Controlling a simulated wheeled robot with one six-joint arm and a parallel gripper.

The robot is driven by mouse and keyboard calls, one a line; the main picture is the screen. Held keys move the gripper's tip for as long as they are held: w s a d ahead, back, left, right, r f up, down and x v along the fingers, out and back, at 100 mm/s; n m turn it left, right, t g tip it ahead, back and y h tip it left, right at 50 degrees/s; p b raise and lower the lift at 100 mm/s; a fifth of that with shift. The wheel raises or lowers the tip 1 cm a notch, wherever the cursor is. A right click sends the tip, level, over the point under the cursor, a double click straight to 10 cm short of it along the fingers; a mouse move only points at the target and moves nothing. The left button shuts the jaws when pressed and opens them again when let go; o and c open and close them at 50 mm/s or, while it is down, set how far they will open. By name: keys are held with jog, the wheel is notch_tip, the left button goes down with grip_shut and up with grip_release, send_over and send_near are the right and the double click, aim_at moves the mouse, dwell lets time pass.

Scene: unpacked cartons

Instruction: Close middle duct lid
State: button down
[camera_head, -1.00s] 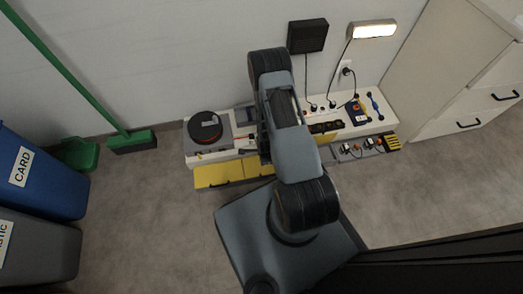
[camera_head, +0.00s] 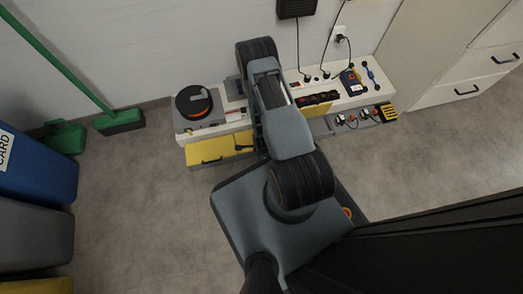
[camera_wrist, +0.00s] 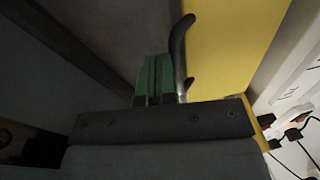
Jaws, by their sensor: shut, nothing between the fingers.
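In the head view my gripper is hidden behind my arm.
The left yellow lid (camera_head: 212,148) with a black handle is at the bench's front. An open grey duct section (camera_head: 352,122) with plugs lies at the right. A black reel (camera_head: 194,101) and a blue-yellow device (camera_head: 351,82) stand on top. The floor in front is clear.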

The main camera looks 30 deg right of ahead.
jog(key=shift+a+f, duration=0.1)
jog(key=shift+f, duration=0.15)
dwell(0.3)
jog(key=shift+r, duration=0.1)
notch_tip(320, 180, up, 14)
jog(key=s+p, duration=0.2)
jog(key=p, duration=0.9)
jog(key=shift+a+f, duration=0.2)
jog(key=shift+a, duration=0.05)
